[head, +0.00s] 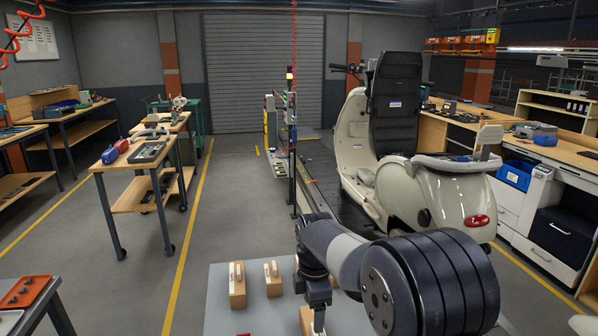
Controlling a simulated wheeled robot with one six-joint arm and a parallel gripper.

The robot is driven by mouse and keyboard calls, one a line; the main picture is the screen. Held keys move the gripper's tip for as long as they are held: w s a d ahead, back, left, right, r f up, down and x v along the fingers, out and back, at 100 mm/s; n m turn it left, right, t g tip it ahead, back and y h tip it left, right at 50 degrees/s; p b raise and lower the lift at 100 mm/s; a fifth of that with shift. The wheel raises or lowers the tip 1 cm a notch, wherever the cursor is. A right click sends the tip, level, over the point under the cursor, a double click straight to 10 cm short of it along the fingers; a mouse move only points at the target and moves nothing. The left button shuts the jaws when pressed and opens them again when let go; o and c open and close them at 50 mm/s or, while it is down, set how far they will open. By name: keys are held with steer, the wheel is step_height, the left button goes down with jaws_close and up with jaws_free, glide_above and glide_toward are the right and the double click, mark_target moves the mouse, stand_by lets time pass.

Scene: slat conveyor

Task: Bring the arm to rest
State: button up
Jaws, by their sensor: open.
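My arm reaches forward from the lower right of the head view, with a large black ribbed joint nearest the camera. Its far end bends down to my gripper (318,318), low in the picture over a grey table top (235,318). The gripper is open. A wooden block (307,319) stands right beside it at the bottom edge, partly hidden by the gripper; I cannot tell whether they touch.
A cream scooter (440,195) stands on the conveyor behind my arm. A wheeled wooden cart (140,165) is at left. The floor between is clear.

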step_height(320, 180, up, 14)
steer(key=p, duration=0.6)
steer(key=shift+r, duration=0.1)
steer(key=shift+s+r, duration=0.1)
